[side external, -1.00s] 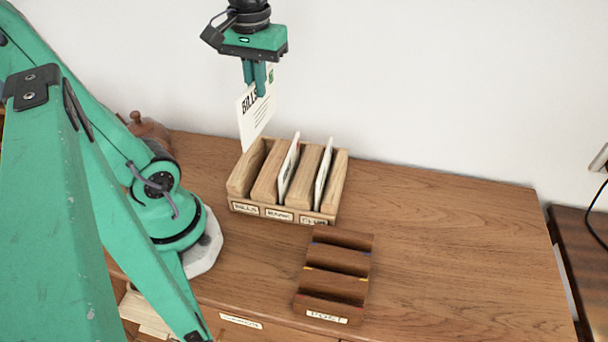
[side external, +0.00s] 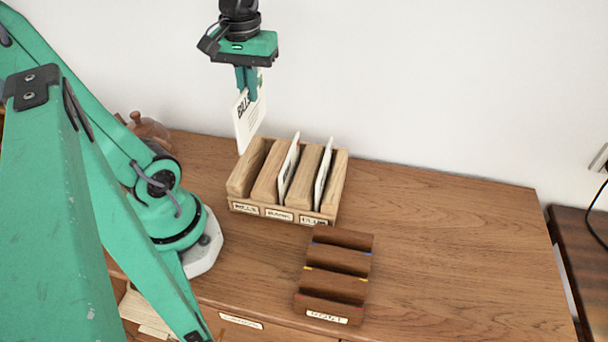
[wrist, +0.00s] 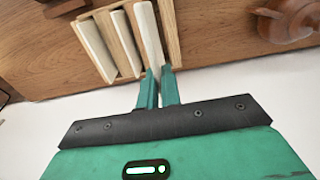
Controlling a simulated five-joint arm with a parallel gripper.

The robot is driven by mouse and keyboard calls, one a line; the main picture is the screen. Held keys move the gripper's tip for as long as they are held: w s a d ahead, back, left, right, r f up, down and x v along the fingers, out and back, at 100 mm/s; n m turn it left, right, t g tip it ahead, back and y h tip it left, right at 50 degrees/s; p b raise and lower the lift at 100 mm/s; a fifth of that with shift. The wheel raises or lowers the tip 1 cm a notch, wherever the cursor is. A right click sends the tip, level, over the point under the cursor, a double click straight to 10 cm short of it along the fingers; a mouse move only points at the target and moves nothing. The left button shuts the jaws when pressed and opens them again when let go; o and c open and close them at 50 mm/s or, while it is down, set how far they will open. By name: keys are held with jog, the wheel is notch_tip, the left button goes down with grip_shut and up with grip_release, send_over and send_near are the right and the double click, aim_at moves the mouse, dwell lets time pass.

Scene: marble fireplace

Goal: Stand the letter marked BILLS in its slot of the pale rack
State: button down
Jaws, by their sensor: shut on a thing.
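The letter marked BILLS (side external: 246,122) is a white card with dark print. My gripper (side external: 247,98) is shut on its upper part. The letter hangs steeply, slightly tilted, above the left end of the pale rack (side external: 275,218); its lower edge appears clear of the rack. The rack's leftmost label reads BILLS (side external: 245,208), and the slot above it looks empty. Two other white letters (side external: 288,168) stand in the slots to the right. In the wrist view, my fingertips (wrist: 161,72) grip the letter (wrist: 148,32), seen nearly edge-on over the rack (wrist: 172,30).
A dark brown stepped rack (side external: 335,288) with a label stands in front of the pale rack. A brown rounded object (side external: 150,130) sits at the back left, also in the wrist view (wrist: 290,22). The desk's right side (side external: 460,240) is clear; a pale wall rises behind.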

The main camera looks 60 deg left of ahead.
aim_at(254, 133)
jog(key=shift+f, duration=3.4)
jog(key=shift+f, duration=3.8)
jog(key=c, duration=1.5)
grip_release()
jog(key=shift+r, duration=0.2)
